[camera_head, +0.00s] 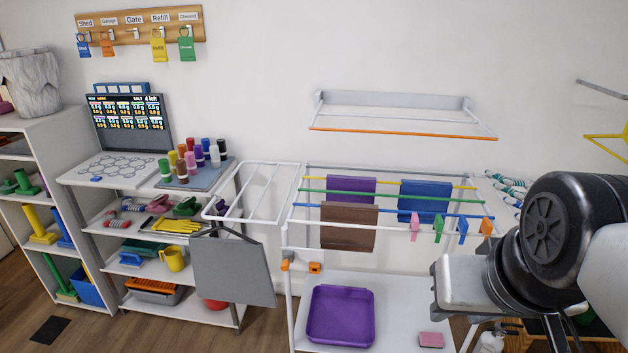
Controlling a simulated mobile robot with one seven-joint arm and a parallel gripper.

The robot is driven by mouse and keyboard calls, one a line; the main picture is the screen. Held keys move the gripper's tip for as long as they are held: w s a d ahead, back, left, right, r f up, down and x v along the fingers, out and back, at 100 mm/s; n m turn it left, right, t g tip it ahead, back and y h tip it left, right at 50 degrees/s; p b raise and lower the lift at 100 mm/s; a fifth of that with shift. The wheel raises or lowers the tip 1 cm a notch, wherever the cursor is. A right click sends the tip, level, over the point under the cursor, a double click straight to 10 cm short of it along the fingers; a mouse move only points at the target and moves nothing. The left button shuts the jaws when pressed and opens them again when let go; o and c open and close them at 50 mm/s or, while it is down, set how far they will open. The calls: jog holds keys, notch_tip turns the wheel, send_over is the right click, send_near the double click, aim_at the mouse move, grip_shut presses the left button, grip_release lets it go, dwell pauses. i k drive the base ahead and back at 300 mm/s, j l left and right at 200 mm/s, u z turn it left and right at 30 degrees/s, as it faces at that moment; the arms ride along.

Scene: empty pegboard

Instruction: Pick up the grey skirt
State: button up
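A grey skirt-like piece (232,268) hangs flat from a dark hanger at the left wing of the white drying rack (262,192), slightly tilted. It hangs in front of the shelf unit. My gripper (437,291) is at the right of the view, in front of the rack's right side and well apart from the grey piece. Its fingers do not show clearly, so I cannot tell whether it is open or shut. Nothing is seen held in it.
Purple (350,190), blue (424,200) and brown (348,228) cloths hang on the rack's bars, with several clothes pegs (439,229) at the right. A purple tray (340,316) and a pink sponge (431,340) lie below. Shelves (207,316) stand behind the grey piece.

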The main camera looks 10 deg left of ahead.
aim_at(225, 270)
jog(key=z, duration=1.2)
jog(key=u, duration=1.9)
jog(key=z, duration=0.65)
jog(key=j+z, duration=0.15)
jog(key=z, duration=0.3)
jog(key=j+z, duration=0.15)
jog(key=z, duration=0.3)
jog(key=j+z, duration=0.2)
jog(key=z, duration=0.25)
jog(key=k+j+z, duration=0.2)
jog(key=j+z, duration=0.3)
jog(key=k+j+z, duration=0.25)
jog(key=j+z, duration=0.2)
jog(key=k+j+z, duration=0.3)
jog(key=z, duration=0.2)
jog(key=k+j+z, duration=0.2)
jog(key=k+z, duration=0.3)
jog(key=i, duration=0.1)
